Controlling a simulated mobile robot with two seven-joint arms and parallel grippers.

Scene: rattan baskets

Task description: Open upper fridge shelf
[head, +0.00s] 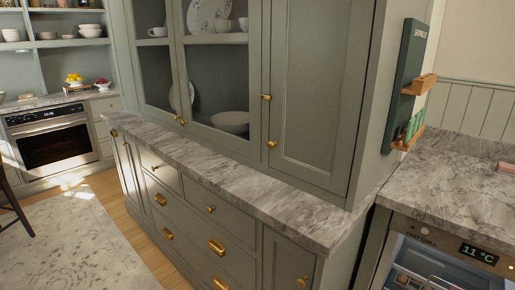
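The fridge (440,262) stands at the bottom right, under a marble counter. Its front shows a dark control strip (478,254) reading 11 °C. Below the strip, part of the lit interior with a pale shelf or drawer edge (415,280) is visible through the front. I cannot tell whether this is behind glass or open. The lower part of the fridge is cut off by the frame. Neither of my grippers is in view.
A grey-green cabinet (318,100) with brass knobs and a marble ledge (205,165) fills the middle. A green wall rack (408,85) hangs beside it. An oven (55,138) stands at the far left. The floor and rug (70,235) at lower left look clear, with a dark chair at the edge.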

